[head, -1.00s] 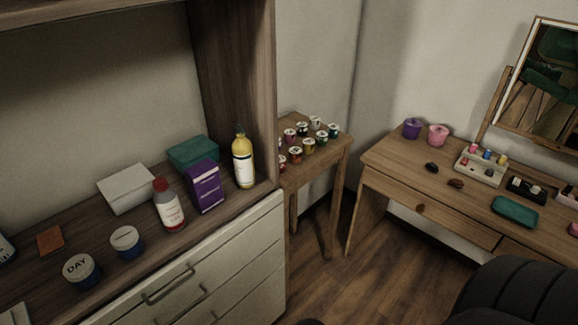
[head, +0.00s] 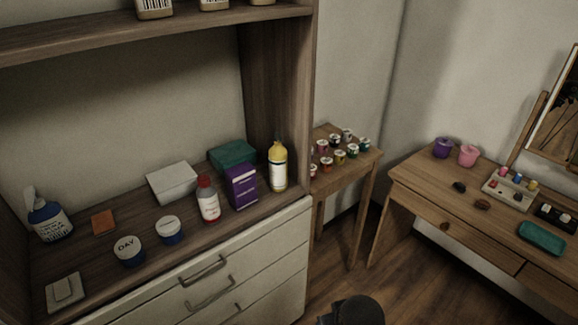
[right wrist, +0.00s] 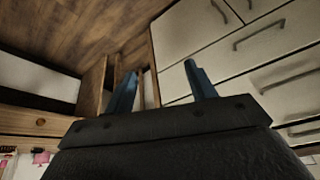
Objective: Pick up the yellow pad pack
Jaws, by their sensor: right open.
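I cannot make out a yellow pad pack in either view. The one clearly yellow thing is a bottle (head: 278,168) with a white label, standing upright at the right end of the cabinet top. A purple box (head: 242,187) stands beside it. My right gripper (right wrist: 160,68) shows in the right wrist view with its two blue-grey fingers apart and nothing between them. It faces the floor and the cabinet drawers, away from the items on top. My left gripper is not in view.
The cabinet top (head: 85,268) also holds a green box (head: 232,154), white box (head: 172,183), red-capped bottle (head: 208,200), round tubs (head: 128,250) and a blue bottle (head: 49,220). A shelf (head: 130,38) overhangs it. A small table with cups and a desk (head: 440,205) stand right.

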